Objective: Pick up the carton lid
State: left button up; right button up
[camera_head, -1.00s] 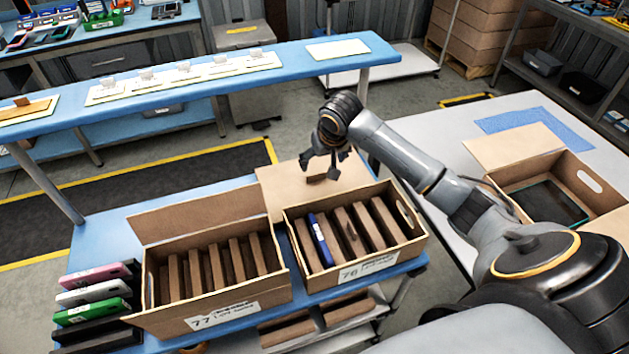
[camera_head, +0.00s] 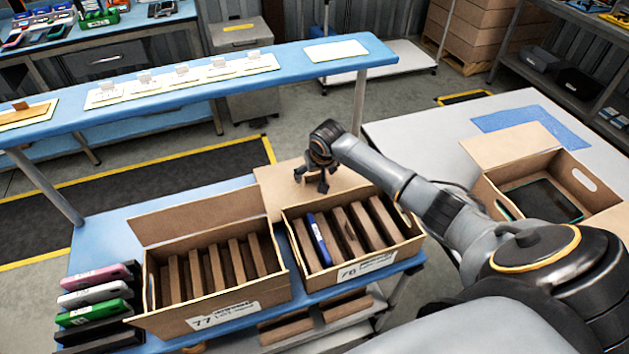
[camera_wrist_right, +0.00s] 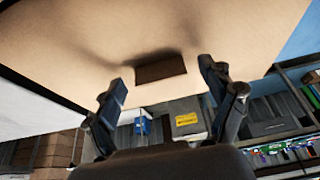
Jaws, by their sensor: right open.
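The tan carton lid (camera_head: 273,186) is a flat cardboard panel at the back of the right-hand carton (camera_head: 363,272), marked 76. In the right wrist view the lid (camera_wrist_right: 235,35) fills the upper part, with a dark brown rectangular patch (camera_wrist_right: 161,69) near its edge; I cannot tell whether that is a tab or a hole. My right gripper (camera_head: 314,188) is in front of the lid in the head view and hides part of it. Its fingers (camera_wrist_right: 162,80) are apart on either side of the patch, with nothing visibly clamped. My left gripper is not in view.
Carton 77 (camera_head: 237,315) stands to the left, with several brown slabs inside; carton 76 also holds slabs and one blue item (camera_head: 319,240). A raised blue shelf (camera_head: 215,95) crosses behind. Another open carton (camera_head: 597,205) stands on the white table at right.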

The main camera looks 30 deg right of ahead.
jog(key=c, duration=1.1)
jog(key=shift+r, duration=0.1)
jog(key=w+a+r+b, duration=0.1)
jog(key=a+r, duration=0.3)
jog(key=a, duration=0.2)
jog(key=w+a+r+b, duration=0.2)
jog(key=a+r, duration=0.1)
jog(key=a, duration=0.4)
jog(key=shift+w+a+r, duration=0.15)
jog(key=shift+a+r, duration=0.15)
jog(key=shift+r, duration=0.1)
jog(key=shift+d, duration=0.1)
